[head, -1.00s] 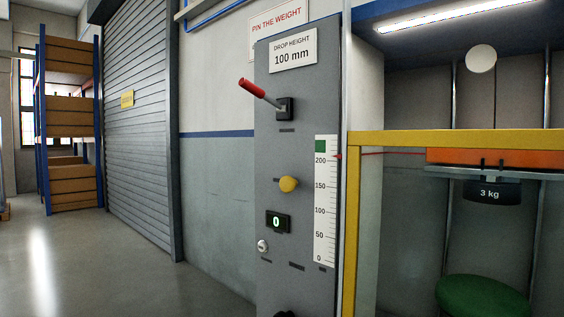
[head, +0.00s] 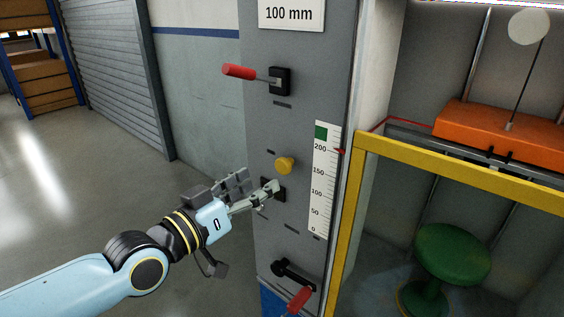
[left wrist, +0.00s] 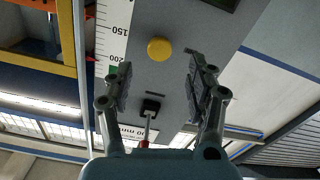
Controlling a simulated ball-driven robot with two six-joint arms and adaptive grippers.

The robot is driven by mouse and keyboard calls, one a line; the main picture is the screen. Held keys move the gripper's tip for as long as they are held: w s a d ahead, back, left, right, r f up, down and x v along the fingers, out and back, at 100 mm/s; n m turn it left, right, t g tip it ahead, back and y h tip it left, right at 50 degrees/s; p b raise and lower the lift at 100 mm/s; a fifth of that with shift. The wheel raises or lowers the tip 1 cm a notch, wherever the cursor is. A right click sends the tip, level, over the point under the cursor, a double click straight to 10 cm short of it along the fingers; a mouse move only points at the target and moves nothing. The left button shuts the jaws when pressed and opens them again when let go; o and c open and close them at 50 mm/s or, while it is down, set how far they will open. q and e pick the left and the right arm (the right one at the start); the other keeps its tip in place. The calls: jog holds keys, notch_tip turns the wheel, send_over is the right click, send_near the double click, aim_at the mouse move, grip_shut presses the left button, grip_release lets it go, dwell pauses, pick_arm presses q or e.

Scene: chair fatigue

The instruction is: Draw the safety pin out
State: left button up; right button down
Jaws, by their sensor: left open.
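A round yellow knob (head: 285,165), which looks like the head of the safety pin, sticks out of the grey control panel (head: 300,60). No shaft shows behind it. My left gripper (head: 258,188) is open and empty in front of the panel, a little below and left of the knob in the head view. In the left wrist view the yellow knob (left wrist: 159,49) lies beyond the open fingertips (left wrist: 158,72), roughly midway between them. No contact with the knob shows. My right gripper is not in view.
A red-handled lever (head: 240,72) juts left above the knob; another red handle (head: 298,300) is low on the panel. A scale strip (head: 322,180) is right of the knob. A yellow frame (head: 450,173) encloses an orange block (head: 500,130) and a green stool (head: 452,253). Left floor is clear.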

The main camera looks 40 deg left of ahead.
aim_at(281, 169)
pick_arm(q)
jog(key=w, duration=0.2)
jog(key=w+b, duration=0.1)
jog(key=w, duration=0.1)
jog(key=w+b, duration=0.1)
jog(key=w, duration=0.1)
jog(key=shift+w+d+f, duration=0.1)
jog(key=shift+w+d, duration=0.2)
jog(key=shift+w, duration=0.75)
jog(key=shift+c, duration=0.6)
grip_shut()
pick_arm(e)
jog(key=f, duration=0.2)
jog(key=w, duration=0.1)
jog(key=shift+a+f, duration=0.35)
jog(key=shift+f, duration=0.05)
pick_arm(q)
jog(key=shift+s, duration=0.1)
